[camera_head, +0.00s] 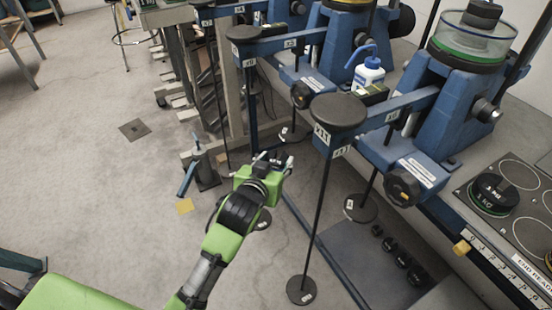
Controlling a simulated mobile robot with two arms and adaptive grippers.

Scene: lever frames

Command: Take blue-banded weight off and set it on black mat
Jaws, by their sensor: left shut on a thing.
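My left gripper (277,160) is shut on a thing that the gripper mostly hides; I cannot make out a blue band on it. It is above the floor, left of the nearest lever frame's hanging rods. The black mat (527,234) with white circle outlines is at the right edge. A black 1 KG weight with a green band (492,195) sits on one of its circles. No blue-banded weight can be told for sure. My right gripper is not in view.
Blue lever frames (435,120) stand in a row on the right, with dark round pads (338,112) on their arms. Thin rods with round discs (301,290) hang below. A white bottle with a blue cap (368,74) stands among them. The floor at left is mostly clear.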

